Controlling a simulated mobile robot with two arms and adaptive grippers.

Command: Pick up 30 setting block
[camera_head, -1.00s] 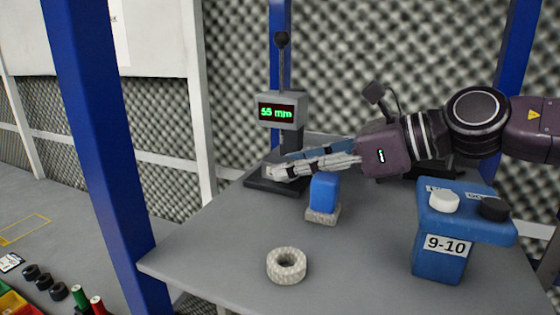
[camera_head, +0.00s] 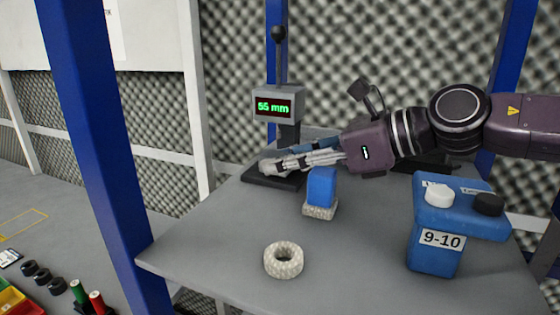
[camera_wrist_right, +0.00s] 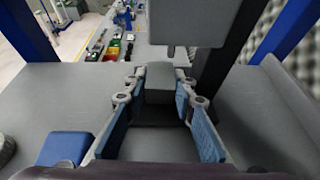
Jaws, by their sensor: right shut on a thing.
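My right gripper (camera_head: 270,165) reaches in from the right over the dark base of a gauge (camera_head: 276,104) whose display reads 55 mm. It is shut on a small grey block (camera_wrist_right: 158,84), which sits between the fingertips in the right wrist view (camera_wrist_right: 158,92). In the head view the fingers mostly hide the block. I cannot read a size on it, nor tell whether it touches the gauge base. My left gripper is not in view.
A blue block on a speckled pad (camera_head: 321,187) stands close below my right gripper. A speckled ring (camera_head: 283,260) lies near the table's front. A blue container labelled 9-10 (camera_head: 440,252) stands at right. The table (camera_head: 215,240) is clear at front left.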

